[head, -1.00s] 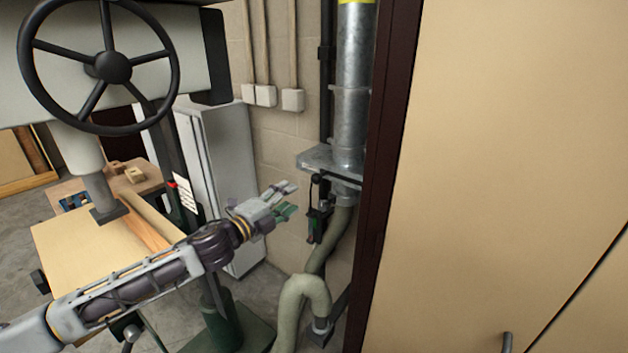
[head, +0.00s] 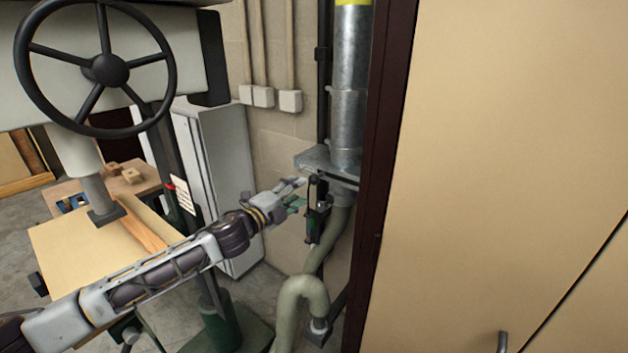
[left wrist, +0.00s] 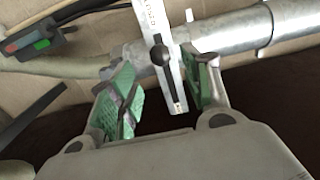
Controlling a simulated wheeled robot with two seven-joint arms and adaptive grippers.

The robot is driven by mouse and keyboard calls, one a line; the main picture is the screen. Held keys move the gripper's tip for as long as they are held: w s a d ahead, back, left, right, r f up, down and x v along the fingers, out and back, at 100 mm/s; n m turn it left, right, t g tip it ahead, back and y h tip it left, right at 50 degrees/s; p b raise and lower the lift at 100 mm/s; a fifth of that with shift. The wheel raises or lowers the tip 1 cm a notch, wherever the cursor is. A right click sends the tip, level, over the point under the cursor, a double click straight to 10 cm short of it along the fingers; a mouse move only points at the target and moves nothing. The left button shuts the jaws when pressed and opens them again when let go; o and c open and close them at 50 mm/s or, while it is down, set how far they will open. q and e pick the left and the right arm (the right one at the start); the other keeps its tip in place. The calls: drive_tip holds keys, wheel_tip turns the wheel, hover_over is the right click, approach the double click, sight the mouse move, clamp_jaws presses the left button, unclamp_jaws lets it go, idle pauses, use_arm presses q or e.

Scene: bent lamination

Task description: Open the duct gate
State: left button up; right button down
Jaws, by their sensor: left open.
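The duct gate (head: 313,158) is a flat grey metal plate set across the galvanised duct (head: 349,100), above the hose joint. In the left wrist view the gate's pale slide plate (left wrist: 177,88) carries a black knob (left wrist: 160,56). My left gripper (head: 297,194) is open, with its green-padded fingers just below the gate's left end. In the left wrist view the open gripper (left wrist: 163,92) has the slide plate's end showing between its fingers, nearer the right finger. Whether either finger touches the plate is unclear. My right gripper is not in view.
A green-grey hose (head: 300,300) runs down from the duct. A black and green switch box (head: 316,220) is beside the gripper. A tan cabinet (head: 490,160) with a dark edge closes off the right. A machine with a black handwheel (head: 105,70) stands left.

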sight(310, 182)
use_arm(q)
drive_tip(key=shift+x, duration=4.45)
clamp_jaws()
